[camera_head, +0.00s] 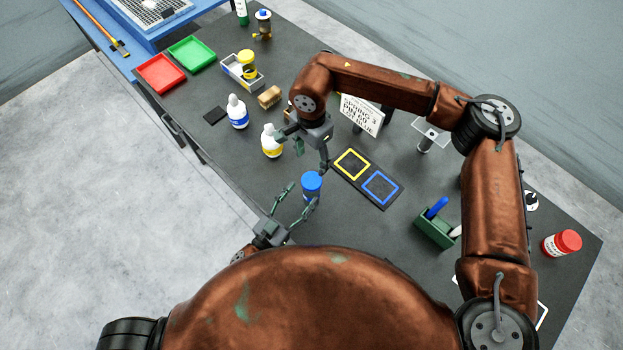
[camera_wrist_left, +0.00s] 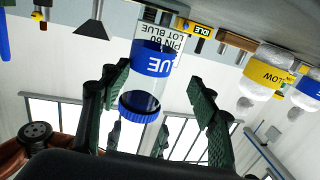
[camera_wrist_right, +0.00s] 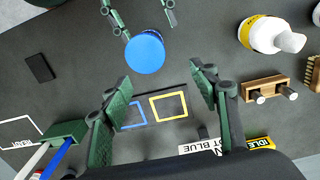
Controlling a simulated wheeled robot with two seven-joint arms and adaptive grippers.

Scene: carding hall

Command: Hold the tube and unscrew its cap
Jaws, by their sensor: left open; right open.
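The tube (camera_head: 311,196) stands upright on the dark table with its blue cap (camera_head: 312,181) on top. The left wrist view shows the tube inverted, with a blue label (camera_wrist_left: 152,62) and a ribbed cap (camera_wrist_left: 140,103). My left gripper (camera_head: 302,195) is open, low beside the tube, its fingers pointing at it from the near side. My right gripper (camera_head: 304,152) is open and empty above and behind the tube. In the right wrist view the round cap (camera_wrist_right: 145,52) lies just beyond my right fingers, with left fingertips near it.
A dark mat with yellow (camera_head: 352,163) and blue (camera_head: 381,187) squares lies right of the tube. A yellow-labelled bottle (camera_head: 271,143) and blue-labelled bottle (camera_head: 238,113) stand at left. A sign (camera_head: 361,115) stands behind. A green pen holder (camera_head: 435,233) and red-lidded jar (camera_head: 562,243) are at right.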

